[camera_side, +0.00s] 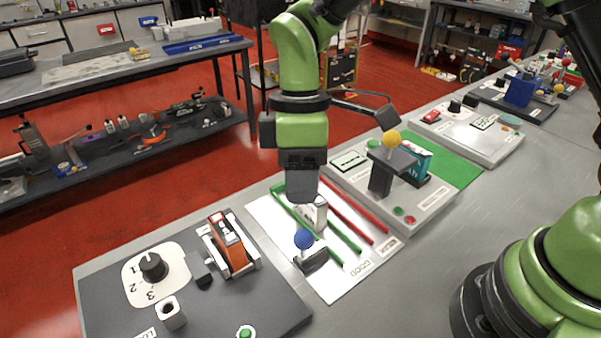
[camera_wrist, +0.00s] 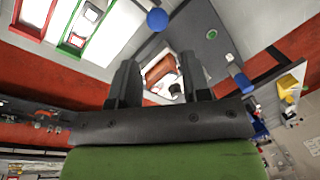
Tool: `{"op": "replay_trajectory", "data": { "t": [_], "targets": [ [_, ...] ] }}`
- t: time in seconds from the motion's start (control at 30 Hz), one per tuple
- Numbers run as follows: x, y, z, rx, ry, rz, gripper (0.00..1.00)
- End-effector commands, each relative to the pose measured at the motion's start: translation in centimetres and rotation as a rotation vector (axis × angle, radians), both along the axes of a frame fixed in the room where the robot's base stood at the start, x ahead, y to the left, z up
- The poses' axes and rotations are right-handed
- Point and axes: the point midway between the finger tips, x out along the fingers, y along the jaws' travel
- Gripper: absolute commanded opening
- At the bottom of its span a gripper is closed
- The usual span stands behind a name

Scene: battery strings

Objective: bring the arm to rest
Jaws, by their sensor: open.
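My gripper (camera_side: 303,194) hangs from my green arm and points down over the white tray with green and red rails in the side view. In the wrist view its two dark fingers stand apart, with a gap between the fingertips (camera_wrist: 157,66). A reddish-brown and white shape shows beyond the gap; I cannot tell what it is. A white block (camera_side: 315,213) stands between the green rails just below my gripper in the side view, partly hidden by it. I see nothing held between the fingers.
A blue ball lever (camera_side: 303,240) stands close in front of my gripper. A dark station with an orange unit (camera_side: 231,246) and a dial (camera_side: 152,267) is at left. A yellow ball (camera_side: 391,138) tops a grey station at right, with a teal box (camera_side: 417,160). Bare bench lies at right.

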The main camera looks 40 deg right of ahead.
Motion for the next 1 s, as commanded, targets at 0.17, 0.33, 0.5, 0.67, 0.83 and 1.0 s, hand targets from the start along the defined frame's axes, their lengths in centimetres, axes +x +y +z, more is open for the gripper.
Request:
{"op": "replay_trajectory", "data": {
  "t": [0.17,0.33,0.5,0.67,0.83,1.0],
  "targets": [
    [0.0,0.0,0.2,0.0,0.001,-0.001,0.43],
    [0.0,-0.1,0.3,0.001,-0.002,-0.006,0.43],
    [-0.2,-1.6,3.3,0.019,-0.056,-0.125,0.43],
    [-1.8,-4.8,8.7,0.063,-0.156,-0.388,0.43],
    [-5.2,-8.3,13.1,0.131,-0.262,-0.691,0.43],
    [-9.4,-11.1,15.5,0.222,-0.36,-0.984,0.43]
  ]
}}
